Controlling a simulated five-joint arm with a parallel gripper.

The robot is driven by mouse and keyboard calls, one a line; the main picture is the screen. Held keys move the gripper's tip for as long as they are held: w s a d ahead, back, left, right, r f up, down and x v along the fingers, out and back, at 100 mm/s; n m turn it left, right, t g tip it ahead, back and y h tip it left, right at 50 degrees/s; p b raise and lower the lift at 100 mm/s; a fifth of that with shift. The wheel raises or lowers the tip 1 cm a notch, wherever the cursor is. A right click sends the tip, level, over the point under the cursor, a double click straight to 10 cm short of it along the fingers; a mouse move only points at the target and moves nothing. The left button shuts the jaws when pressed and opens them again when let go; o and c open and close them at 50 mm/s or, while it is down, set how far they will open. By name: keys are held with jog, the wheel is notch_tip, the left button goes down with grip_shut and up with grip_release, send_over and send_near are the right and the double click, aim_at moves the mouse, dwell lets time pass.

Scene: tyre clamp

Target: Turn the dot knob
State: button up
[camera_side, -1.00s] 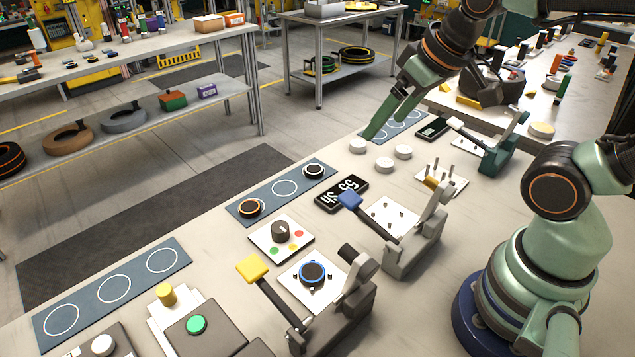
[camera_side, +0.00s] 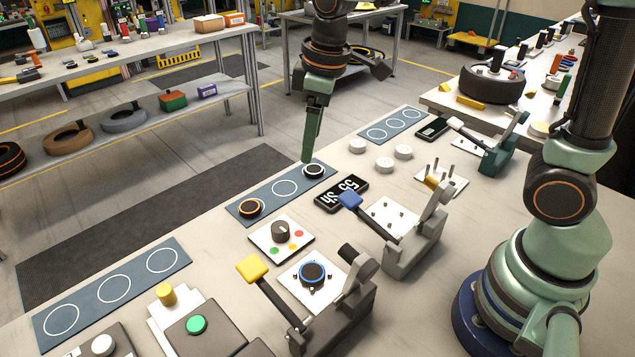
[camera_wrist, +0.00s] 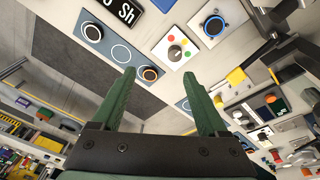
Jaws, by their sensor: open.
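The dot knob (camera_side: 281,230) is a dark round knob on a white square plate with green, yellow and red dots beside it. It stands in the middle of the table, and which dot it points at is too small to tell. In the wrist view the knob (camera_wrist: 174,53) shows above and between my fingers, some way off. My gripper (camera_side: 306,158) is open and empty, fingers pointing down, above and behind the blue-grey strip, away from the knob. It also shows in the wrist view (camera_wrist: 160,76) with its two green fingers apart.
The blue-grey strip (camera_side: 266,198) holds an orange-ringed wheel (camera_side: 250,207) and a white-ringed one (camera_side: 314,171). A yellow-handled clamp (camera_side: 252,268) and a blue-handled clamp (camera_side: 350,200) stand close to the knob. A black display (camera_side: 341,194) lies behind it. Three white discs (camera_side: 384,165) sit farther back.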

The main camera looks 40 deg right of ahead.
aim_at(280, 227)
jog(key=w+a+f+n+g, duration=0.2)
jog(key=w+a+f+n, duration=0.2)
jog(key=a+f, duration=0.25)
jog(key=f, duration=1.3)
jog(key=shift+s+d, duration=0.25)
jog(key=shift+d, duration=0.05)
jog(key=shift+r, duration=0.1)
grip_shut()
